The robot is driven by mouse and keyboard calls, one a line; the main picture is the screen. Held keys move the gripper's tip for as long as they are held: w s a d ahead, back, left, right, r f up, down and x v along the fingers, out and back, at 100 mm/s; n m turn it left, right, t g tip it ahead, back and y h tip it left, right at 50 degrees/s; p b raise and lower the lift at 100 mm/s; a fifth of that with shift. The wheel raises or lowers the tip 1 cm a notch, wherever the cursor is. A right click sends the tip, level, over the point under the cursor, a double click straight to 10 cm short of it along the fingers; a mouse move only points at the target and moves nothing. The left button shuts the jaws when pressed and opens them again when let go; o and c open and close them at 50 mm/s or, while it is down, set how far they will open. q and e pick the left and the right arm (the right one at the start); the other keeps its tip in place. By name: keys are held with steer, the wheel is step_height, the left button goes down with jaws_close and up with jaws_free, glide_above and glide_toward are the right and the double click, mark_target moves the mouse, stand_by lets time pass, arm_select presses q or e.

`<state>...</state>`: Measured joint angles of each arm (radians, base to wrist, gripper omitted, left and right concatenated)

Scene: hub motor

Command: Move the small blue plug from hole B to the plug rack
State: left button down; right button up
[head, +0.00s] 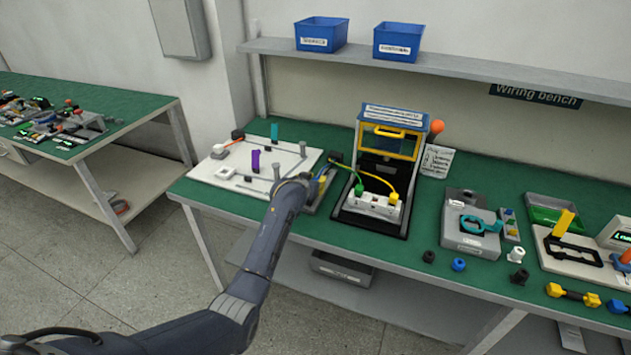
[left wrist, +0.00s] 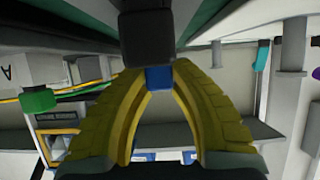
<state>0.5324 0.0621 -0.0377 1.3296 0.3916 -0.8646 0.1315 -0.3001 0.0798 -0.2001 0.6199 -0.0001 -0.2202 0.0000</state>
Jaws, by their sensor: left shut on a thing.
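My left gripper (left wrist: 158,75) is shut with its yellow fingers on a small blue plug (left wrist: 159,78), seen in the left wrist view. A dark block (left wrist: 147,35) lies right against the blue plug; I cannot tell whether they are joined. In the head view my left gripper (head: 319,180) is between the white board and the black-framed unit, and its fingertips are small there. Hole B cannot be made out. A letter A (left wrist: 7,74) shows at the left wrist view's left edge. A small grey strip with coloured pieces (head: 510,226) may be the plug rack. My right gripper is not seen.
The white board (head: 215,174) with posts is at left. The black-framed unit (head: 385,165) with green and yellow cables stands right of my gripper. A grey fixture (head: 468,243) and loose round parts, one blue (head: 459,264), are farther right. Blue bins (head: 398,42) sit on the shelf.

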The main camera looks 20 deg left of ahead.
arm_select(q)
steer(key=shift+f, duration=1.25)
stand_by(1.3)
steer(key=c, duration=1.1)
jaws_free()
steer(key=shift+c, duration=0.2)
steer(key=shift+s, duration=0.1)
steer(key=v, duration=1.1)
steer(key=shift+s+r, duration=0.2)
steer(key=shift+s, duration=0.15)
